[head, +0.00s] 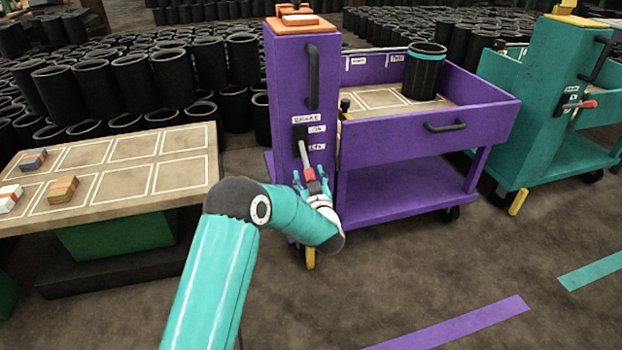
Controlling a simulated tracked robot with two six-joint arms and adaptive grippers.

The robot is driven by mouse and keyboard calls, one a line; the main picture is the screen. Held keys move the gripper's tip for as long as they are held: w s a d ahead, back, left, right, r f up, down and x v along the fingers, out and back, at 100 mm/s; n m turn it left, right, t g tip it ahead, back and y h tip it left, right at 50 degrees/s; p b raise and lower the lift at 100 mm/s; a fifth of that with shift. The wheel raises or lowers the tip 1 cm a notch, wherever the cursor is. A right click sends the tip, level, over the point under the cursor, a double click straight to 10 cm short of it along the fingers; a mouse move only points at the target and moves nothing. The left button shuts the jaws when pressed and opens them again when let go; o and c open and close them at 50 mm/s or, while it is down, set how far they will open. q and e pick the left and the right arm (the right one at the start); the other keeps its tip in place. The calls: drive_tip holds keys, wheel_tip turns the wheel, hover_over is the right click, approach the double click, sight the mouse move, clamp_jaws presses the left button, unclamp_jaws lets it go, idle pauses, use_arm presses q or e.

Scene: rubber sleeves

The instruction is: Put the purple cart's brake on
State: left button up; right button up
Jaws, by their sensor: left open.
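The purple cart (400,205) stands in the middle, with a tall post on its left side. On the post's front is the brake lever (305,153), under a label reading BRAKE and beside small labels that seem to mark on and off. The lever points down, its red tip (309,174) at the lower label. My left gripper (310,183) is open at the red tip, with teal fingers on either side of it. I cannot tell whether they touch it. My right gripper is not in view.
A teal cart (545,130) with its own red-tipped lever stands at the right. A table (110,178) with marked squares and small blocks is at the left. Many black sleeves (135,78) fill the back. One teal-banded sleeve (425,75) stands in the purple cart. The floor in front is clear.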

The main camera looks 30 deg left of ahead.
use_arm(q)
drive_tip(key=shift+c, duration=0.2)
clamp_jaws()
